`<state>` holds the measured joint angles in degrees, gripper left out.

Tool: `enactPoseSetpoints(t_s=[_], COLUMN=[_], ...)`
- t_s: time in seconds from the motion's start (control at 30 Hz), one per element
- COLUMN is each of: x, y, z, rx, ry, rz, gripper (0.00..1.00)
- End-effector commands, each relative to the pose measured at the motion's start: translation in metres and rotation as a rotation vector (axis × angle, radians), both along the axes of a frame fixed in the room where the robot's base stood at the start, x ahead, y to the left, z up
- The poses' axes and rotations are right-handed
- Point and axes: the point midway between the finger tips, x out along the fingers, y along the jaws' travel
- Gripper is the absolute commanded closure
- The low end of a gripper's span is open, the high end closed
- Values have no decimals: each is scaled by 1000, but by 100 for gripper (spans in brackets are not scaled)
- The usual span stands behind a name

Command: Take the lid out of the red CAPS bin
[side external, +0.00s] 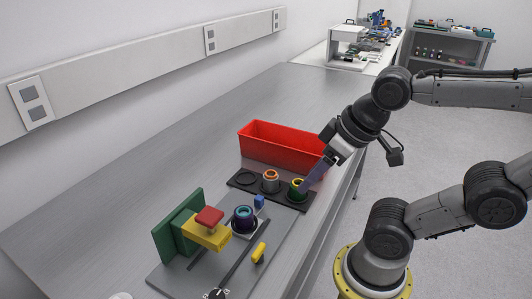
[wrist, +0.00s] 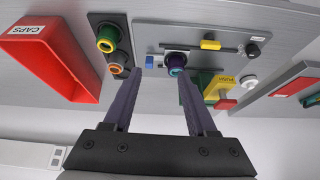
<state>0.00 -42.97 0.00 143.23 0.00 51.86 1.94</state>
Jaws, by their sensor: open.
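The red CAPS bin (side external: 262,149) stands on the bench behind the black holder in the side view. In the wrist view the bin (wrist: 88,82) is at the left, with its white CAPS label facing the camera. I cannot make out a lid inside it in either view. My gripper (side external: 306,188) has its purple fingers pointing down beside the green and yellow cup, in front of the bin's right end; the side view does not settle whether they touch. In the wrist view my gripper (wrist: 160,78) is open, with nothing seen held between its fingers.
A black holder (side external: 240,186) carries an orange-ringed cup (side external: 270,182) and a green and yellow cup (side external: 297,185). On the grey plate stand a purple-blue cup (side external: 244,220), a green block (side external: 171,236) with a yellow and red piece, and a yellow handle (side external: 259,253).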

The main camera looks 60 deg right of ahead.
Motion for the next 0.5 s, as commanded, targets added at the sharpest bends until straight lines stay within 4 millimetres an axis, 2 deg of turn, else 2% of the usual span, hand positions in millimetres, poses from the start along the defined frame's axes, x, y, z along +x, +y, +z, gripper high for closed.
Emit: enactPoseSetpoints(t_s=[0.07,0.23,0.37,0.5], x=[-3,16,45,89], y=[0,-2,-11,-33], z=[0,43,74,101], rx=[28,126,191,255], ry=[16,10,41,91], rz=[-53,-252,-433,-663], gripper=[43,43,43,43])
